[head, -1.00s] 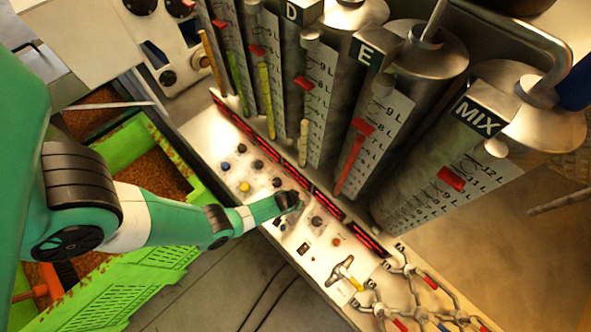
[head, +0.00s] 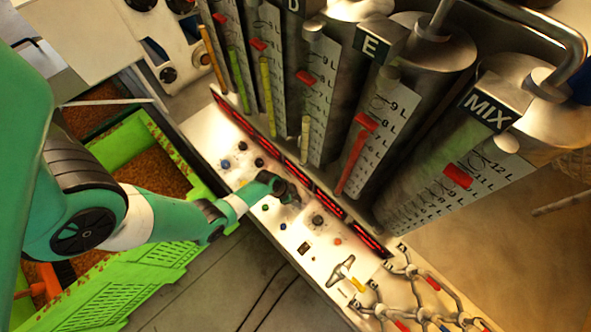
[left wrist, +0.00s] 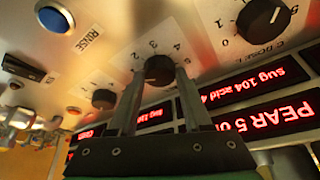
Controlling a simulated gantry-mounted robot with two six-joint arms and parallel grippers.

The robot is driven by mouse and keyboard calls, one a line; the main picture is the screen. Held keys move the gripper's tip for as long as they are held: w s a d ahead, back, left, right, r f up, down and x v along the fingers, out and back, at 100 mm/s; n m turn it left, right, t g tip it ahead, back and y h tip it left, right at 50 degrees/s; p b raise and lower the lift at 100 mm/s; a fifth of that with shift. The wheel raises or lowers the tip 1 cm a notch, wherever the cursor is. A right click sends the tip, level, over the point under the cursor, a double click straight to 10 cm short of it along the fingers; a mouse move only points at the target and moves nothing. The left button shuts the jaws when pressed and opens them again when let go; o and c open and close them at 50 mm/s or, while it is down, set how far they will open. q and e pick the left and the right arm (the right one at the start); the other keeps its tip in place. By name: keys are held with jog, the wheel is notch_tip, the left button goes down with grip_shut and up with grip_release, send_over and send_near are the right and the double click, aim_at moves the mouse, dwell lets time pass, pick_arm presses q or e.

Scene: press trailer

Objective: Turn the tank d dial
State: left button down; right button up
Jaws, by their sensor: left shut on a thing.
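My left gripper (head: 291,194) reaches in from the left to the pale control panel under the tank row. In the left wrist view its two fingers (left wrist: 159,78) are shut on a black dial (left wrist: 158,70), one on each side. Scale numbers 2 to 5 show around this dial. A neighbouring dial (left wrist: 262,18) at the upper right has a label that reads C DOSE L. In the head view the gripper mostly hides the held dial. The tank with the D label (head: 292,5) stands at the top, partly cut off. My right gripper is not in view.
Another dial (left wrist: 103,99) sits left of the held one. Red displays (head: 325,203) run along the panel beside the tanks. A blue button (left wrist: 55,17) marked RINSE is nearby. A green crate (head: 120,275) stands at the left, and a T-shaped handle (head: 341,271) is on the panel's lower part.

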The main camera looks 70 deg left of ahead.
pick_arm(q)
jog(key=shift+a+m+h, duration=0.15)
jog(key=shift+m+h, duration=0.25)
jog(key=shift+m, duration=0.6)
jog(key=shift+m+g+h, duration=0.3)
jog(key=shift+m+h, duration=0.1)
jog(key=shift+m, duration=0.8)
jog(key=shift+a+f+m+g+h+p, duration=0.1)
jog(key=shift+m+g+h+p, duration=0.35)
jog(key=shift+m, duration=1.05)
jog(key=shift+c, duration=1.7)
grip_release()
jog(key=shift+t, duration=0.25)
